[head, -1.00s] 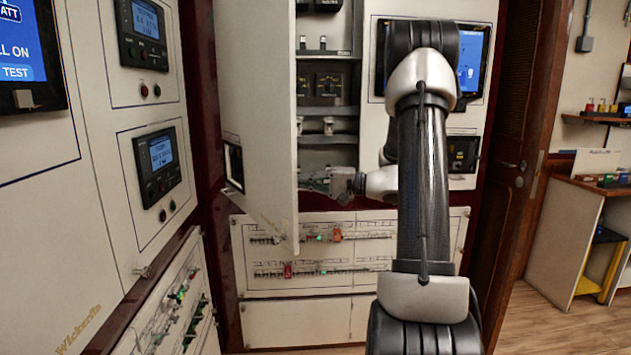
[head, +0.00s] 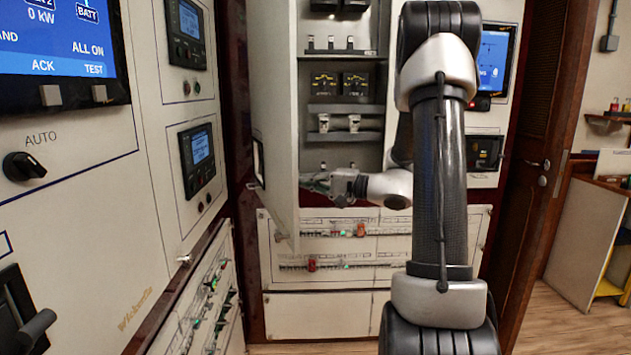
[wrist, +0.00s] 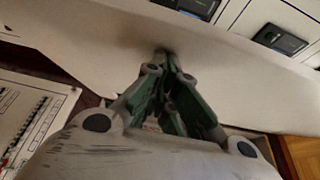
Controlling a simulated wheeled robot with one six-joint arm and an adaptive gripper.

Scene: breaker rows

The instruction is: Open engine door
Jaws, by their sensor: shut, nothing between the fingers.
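The engine door (head: 274,120) is a tall pale panel hinged at its left, swung wide open in the head view. The open cabinet (head: 345,150) behind it shows shelves with dark devices and small fittings. My gripper (head: 308,181) is shut and empty, with its tips at the inner face of the door near its free edge. In the wrist view the closed green fingers (wrist: 163,58) point at the door's pale surface (wrist: 100,45) and appear to touch it. The fingertips are small in the head view.
A breaker row panel (head: 340,248) lies below the cabinet. A control panel wall (head: 75,180) with screens stands close on the left, beside the door.

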